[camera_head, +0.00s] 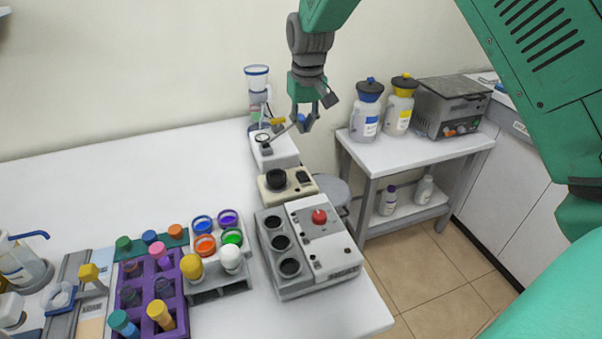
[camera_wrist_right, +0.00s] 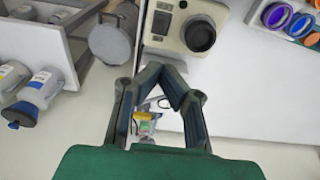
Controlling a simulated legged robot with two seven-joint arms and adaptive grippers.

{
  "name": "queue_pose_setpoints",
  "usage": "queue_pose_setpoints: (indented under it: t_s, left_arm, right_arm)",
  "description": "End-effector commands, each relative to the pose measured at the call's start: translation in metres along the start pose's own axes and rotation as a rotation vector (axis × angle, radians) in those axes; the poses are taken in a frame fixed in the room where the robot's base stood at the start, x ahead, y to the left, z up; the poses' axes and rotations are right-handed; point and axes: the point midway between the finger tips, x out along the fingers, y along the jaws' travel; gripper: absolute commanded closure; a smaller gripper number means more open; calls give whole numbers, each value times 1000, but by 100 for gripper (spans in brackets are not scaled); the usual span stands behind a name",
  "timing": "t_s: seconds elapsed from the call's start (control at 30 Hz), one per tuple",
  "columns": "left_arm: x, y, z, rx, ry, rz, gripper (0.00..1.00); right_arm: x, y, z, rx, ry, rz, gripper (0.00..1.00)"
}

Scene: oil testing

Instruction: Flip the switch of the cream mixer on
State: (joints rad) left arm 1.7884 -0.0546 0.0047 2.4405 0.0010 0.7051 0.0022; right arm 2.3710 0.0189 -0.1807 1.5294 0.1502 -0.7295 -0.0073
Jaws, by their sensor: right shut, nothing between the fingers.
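The cream mixer (camera_head: 273,196) stands on the white table, between a white device and a grey device. It has a round black top (camera_head: 277,179) and a dark switch (camera_head: 303,177) on its right side. In the right wrist view the mixer (camera_wrist_right: 183,43) is at the top, with its switch (camera_wrist_right: 162,20) left of the round black top. I cannot tell the switch position. My right gripper (camera_head: 304,123) is above and behind the mixer, near the white device, apart from the mixer. Its fingers (camera_wrist_right: 167,76) are shut and empty. My left gripper is not in view.
The grey device (camera_head: 335,242) with a red knob stands in front of the mixer. The white device (camera_head: 278,152) stands behind it. A purple rack (camera_head: 143,283) with bottles is at the left. A side table (camera_head: 417,154) with two jugs stands right, across a gap.

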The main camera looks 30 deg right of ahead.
Motion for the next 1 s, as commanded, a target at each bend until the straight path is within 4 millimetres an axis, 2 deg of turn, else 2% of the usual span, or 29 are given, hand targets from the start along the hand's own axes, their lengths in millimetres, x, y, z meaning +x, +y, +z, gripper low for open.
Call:
queue_pose_setpoints:
  t_s: [0.3,0.47,1.0]
  left_arm:
    - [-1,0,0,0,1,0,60]
    - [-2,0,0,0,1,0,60]
    - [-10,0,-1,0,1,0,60]
  right_arm:
    - [-1,0,-1,0,1,-1,100]
    - [11,0,-1,0,-1,0,100]
    - [115,0,0,1,-1,-1,100]
